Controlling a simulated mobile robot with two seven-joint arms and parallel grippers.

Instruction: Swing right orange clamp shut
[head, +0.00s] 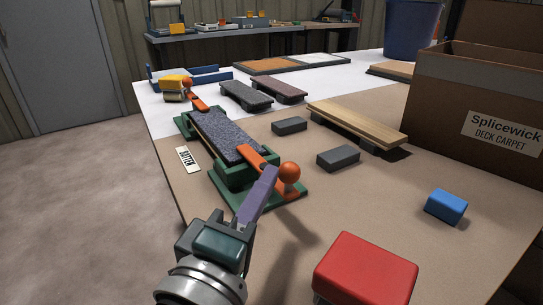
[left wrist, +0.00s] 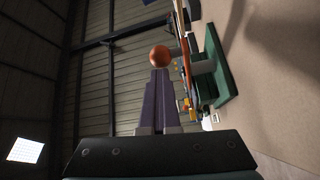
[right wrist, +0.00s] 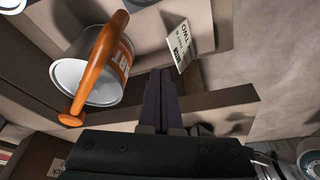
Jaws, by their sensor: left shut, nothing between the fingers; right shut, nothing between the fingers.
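The green jig (head: 233,176) holds a speckled dark grey carpeted plank (head: 222,132). The right orange clamp (head: 258,158) is at its near end, its arm beside or over the plank end; I cannot tell whether it presses down. Its orange ball knob (head: 289,171) stands at the right. The left orange clamp (head: 198,102) is at the far end. My left gripper (head: 268,172) is shut and empty, purple fingertips close to the right clamp's arm. In the left wrist view the ball (left wrist: 160,56) shows just past the fingertips (left wrist: 158,72); contact is unclear. My right gripper (right wrist: 160,75) is shut and empty, away from the jig.
A red block (head: 366,268), a blue block (head: 446,205), grey blocks (head: 338,157) and a wooden plank (head: 357,124) lie on the table. A carton (head: 480,105) stands at right. The right wrist view shows a tin (right wrist: 90,78) and an orange handle (right wrist: 98,68) near the right gripper.

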